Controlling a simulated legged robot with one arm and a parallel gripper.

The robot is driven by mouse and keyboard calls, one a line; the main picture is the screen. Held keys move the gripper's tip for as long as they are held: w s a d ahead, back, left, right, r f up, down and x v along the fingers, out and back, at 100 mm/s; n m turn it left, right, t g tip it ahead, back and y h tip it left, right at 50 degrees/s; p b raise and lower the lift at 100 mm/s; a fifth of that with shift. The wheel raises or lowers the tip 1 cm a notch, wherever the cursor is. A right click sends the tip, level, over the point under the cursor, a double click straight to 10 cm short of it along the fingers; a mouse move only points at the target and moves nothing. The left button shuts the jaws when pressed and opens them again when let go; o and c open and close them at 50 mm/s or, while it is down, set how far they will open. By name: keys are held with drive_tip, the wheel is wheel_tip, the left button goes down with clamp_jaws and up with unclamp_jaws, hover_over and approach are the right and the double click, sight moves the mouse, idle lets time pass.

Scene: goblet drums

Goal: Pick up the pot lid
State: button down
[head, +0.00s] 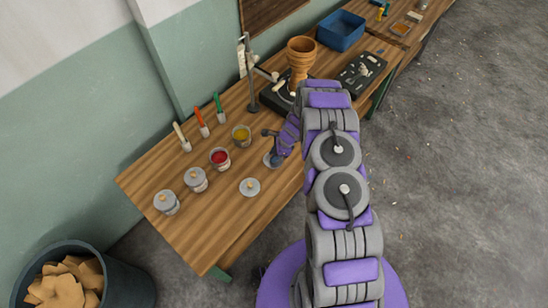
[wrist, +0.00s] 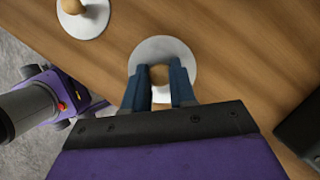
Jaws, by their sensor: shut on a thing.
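A round pale pot lid with a wooden knob (wrist: 162,48) is at the top middle of the wrist view. My gripper (wrist: 160,76) has its two blue fingers closed on either side of the knob, so it is shut on this lid. In the head view my gripper (head: 274,157) is low over the table's front edge, and it mostly hides the lid there. I cannot tell whether the lid touches the table. A second lid (head: 250,187) lies flat on the table to the left, and it also shows in the wrist view (wrist: 82,14).
A metal stand (head: 250,75), a goblet drum (head: 300,60) and a blue crate (head: 341,31) are farther back. The front left tabletop is clear.

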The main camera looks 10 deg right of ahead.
drive_tip(key=s+d+r, duration=0.1)
drive_tip(key=s+d, duration=0.3)
drive_tip(key=s, duration=1.1)
drive_tip(key=shift+s, duration=0.2)
drive_tip(key=shift+r+p, duration=0.2)
drive_tip(key=shift+p, duration=0.1)
wheel_tip(320, 180, up, 9)
drive_tip(key=p, duration=0.7)
drive_tip(key=shift+f, duration=0.1)
